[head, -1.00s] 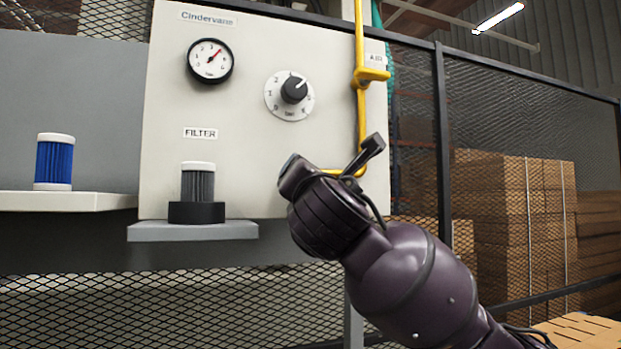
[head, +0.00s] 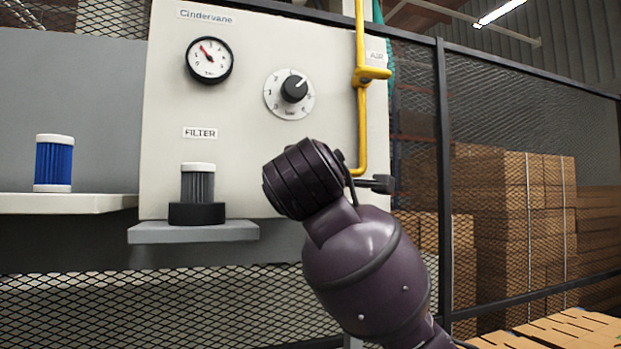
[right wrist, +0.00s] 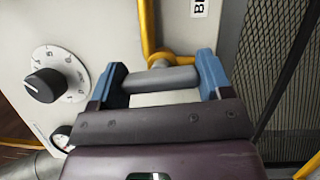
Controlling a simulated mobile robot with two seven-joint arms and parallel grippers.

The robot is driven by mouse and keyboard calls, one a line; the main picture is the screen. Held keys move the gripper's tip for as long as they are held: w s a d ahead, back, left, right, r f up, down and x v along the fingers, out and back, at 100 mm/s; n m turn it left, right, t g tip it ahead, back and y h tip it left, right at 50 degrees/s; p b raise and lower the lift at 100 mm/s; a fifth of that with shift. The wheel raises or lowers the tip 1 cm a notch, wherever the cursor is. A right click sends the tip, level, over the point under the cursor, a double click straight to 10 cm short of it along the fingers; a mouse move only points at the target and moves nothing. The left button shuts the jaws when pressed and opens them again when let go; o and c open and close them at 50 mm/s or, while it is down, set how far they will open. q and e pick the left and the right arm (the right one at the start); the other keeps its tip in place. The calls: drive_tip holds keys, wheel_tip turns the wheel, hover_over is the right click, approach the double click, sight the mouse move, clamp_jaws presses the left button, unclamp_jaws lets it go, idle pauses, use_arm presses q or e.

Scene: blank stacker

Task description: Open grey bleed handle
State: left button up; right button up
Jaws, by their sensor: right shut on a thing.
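The grey handle (right wrist: 172,79) lies crosswise between the blue fingers of my right gripper (right wrist: 157,82) in the right wrist view. The gripper is shut on it. The handle joins a yellow fitting on the yellow pipe (right wrist: 147,28). In the head view my right wrist (head: 305,178) covers the handle and fingers, in front of the panel's lower right. The yellow pipe (head: 361,110) runs down the panel's right edge to there. The red needle of the pressure gauge (head: 209,61) points to the upper left, at the low end. My left gripper is not in view.
The pale panel (head: 250,100) carries a dial knob (head: 294,88). A grey filter (head: 198,184) stands in a dark cup on a small shelf. A blue filter (head: 53,163) stands on the left shelf (head: 70,203). Mesh fencing (head: 480,120) and stacked boxes are at right.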

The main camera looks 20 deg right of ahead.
drive_tip(key=shift+m+g, duration=0.3)
drive_tip(key=shift+m, duration=0.3)
drive_tip(key=o, duration=0.9)
drive_tip(key=shift+s, duration=0.1)
drive_tip(key=shift+v, duration=5.3)
